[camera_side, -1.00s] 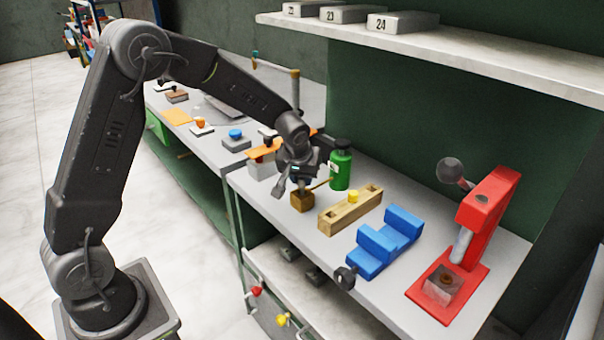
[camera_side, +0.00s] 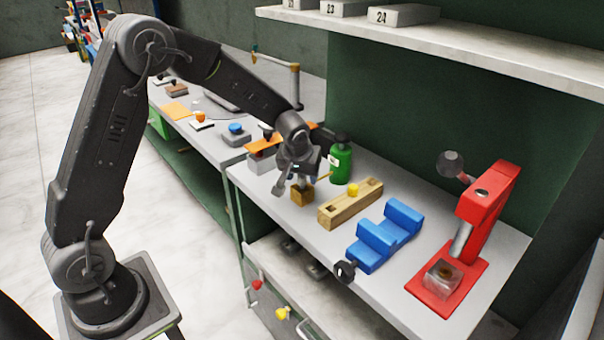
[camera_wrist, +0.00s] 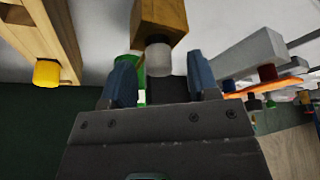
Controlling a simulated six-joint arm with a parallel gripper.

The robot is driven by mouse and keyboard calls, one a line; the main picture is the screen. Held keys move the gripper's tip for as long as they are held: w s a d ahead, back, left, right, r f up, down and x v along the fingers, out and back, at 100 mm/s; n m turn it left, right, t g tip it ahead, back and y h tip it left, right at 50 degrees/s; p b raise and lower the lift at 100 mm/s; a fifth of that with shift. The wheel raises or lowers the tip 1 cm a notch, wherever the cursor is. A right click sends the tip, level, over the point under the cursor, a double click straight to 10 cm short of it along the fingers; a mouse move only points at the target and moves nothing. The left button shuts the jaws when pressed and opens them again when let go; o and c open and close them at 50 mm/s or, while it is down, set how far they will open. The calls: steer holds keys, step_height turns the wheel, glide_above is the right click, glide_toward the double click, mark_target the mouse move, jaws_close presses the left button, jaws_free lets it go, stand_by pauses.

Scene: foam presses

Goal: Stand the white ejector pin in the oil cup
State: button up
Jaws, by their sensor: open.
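The white ejector pin (camera_wrist: 159,60) shows as a pale cylinder with a dark collar at the end of a small wooden block (camera_wrist: 160,20) in the wrist view. The block stands on the bench and also shows in the side view (camera_side: 301,196). My gripper (camera_wrist: 161,78) is open, with one finger on each side of the pin and gaps between. In the side view my gripper (camera_side: 292,184) is just above the block and hides most of the pin. I cannot surely tell which thing is the oil cup; a small clear, box-like holder (camera_side: 443,279) sits on the red press base.
A green bottle (camera_side: 340,162) stands close behind the block. To the right are a wooden rail (camera_side: 345,208) with a yellow knob (camera_side: 353,190), a blue stepped fixture (camera_side: 385,238) and the red press (camera_side: 488,205). A shelf (camera_side: 440,45) overhangs the bench's back.

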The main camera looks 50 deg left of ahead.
steer(key=v, duration=1.4)
steer(key=s+d+r+m+h, duration=0.1)
steer(key=s+d+m, duration=0.1)
steer(key=s, duration=0.5)
steer(key=s+d+r+m+t, duration=0.1)
steer(key=s+d+r+m, duration=0.1)
steer(key=s, duration=0.6)
steer(key=s+d+r+m+h, duration=0.1)
steer(key=s+d+m, duration=0.1)
steer(key=s, duration=0.6)
steer(key=shift+s+r+m+t+h, duration=0.25)
steer(key=shift+m+t+h, duration=0.05)
steer(key=shift+m+t, duration=0.1)
